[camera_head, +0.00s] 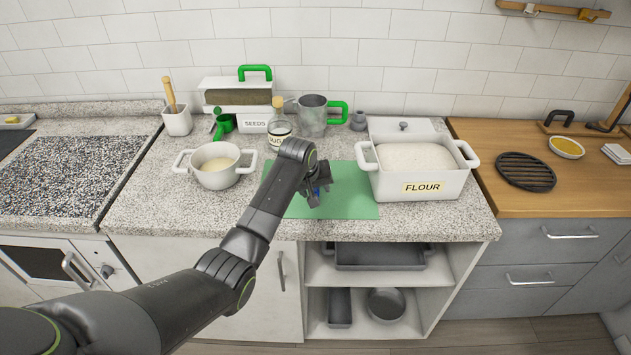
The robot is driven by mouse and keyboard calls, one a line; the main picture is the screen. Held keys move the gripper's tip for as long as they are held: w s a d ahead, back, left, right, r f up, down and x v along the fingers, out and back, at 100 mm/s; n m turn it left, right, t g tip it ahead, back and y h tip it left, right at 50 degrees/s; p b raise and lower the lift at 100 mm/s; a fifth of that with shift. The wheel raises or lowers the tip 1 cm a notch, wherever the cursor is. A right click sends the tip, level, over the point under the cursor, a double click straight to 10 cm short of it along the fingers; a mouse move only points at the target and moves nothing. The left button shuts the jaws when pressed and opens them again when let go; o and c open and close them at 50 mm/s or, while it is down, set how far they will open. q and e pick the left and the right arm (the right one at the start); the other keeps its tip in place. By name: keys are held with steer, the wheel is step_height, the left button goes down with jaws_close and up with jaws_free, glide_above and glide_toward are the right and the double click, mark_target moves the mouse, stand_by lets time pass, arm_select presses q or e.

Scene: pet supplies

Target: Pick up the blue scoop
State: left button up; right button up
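A small patch of blue, likely the blue scoop (317,191), shows at the fingers of my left gripper (319,194), over the green mat (352,205) on the counter. The arm and gripper hide most of it. The gripper points down at the mat, with its fingers around or beside the blue piece. I cannot tell whether the fingers are closed on it or whether it touches the mat. My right gripper is not in view.
The white FLOUR bin (421,181) stands close on the right of the gripper. A white pot (217,168) stands to the left. A bottle (279,128), a metal cup with a green handle (313,117) and a SEEDS box (240,98) stand behind. Counter near the front left is clear.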

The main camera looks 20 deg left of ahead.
arm_select(q)
steer(key=shift+w+f, duration=0.1)
steer(key=shift+f, duration=0.05)
steer(key=shift+c, duration=0.4)
jaws_close()
